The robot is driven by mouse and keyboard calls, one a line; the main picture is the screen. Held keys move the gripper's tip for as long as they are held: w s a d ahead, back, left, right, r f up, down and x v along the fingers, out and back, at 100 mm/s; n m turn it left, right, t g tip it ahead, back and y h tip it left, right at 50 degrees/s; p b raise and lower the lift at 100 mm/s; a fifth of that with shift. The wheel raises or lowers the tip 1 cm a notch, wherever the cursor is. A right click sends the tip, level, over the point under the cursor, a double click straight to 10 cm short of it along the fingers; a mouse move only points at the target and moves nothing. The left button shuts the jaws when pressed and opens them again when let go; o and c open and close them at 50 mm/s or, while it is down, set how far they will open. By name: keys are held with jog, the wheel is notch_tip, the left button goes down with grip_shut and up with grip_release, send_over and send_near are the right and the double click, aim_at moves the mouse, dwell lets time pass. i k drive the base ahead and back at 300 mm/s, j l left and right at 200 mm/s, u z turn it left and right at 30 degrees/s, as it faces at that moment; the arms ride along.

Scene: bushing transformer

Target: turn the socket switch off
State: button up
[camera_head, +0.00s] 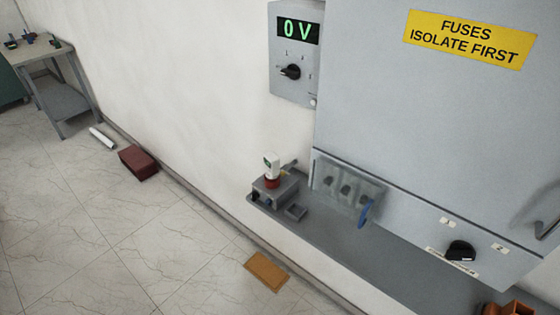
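A black rotary knob (460,251) sits low on the front of the grey cabinet (430,120), at the lower right. Small white labels (448,221) stand around it, one marked 2, and a longer label strip lies below it, too small to read. A second black rotary knob (290,71) is on a grey meter panel (296,90) whose green display reads 0 V. I cannot tell for sure from the lettering which knob is the socket switch, nor the exact position of either pointer. My gripper is not in view.
A grey shelf (345,240) runs below the cabinet, bearing a grey block (275,188) with a white-and-red piece. A clear cover (345,185) with a blue handle is beside it. An orange-brown object (508,308) is at bottom right. A brown slab (267,271) lies on the open floor.

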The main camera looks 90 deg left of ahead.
aim_at(254, 195)
jog(key=k+j, duration=0.5)
jog(key=k, duration=0.15)
jog(key=u, duration=2.65)
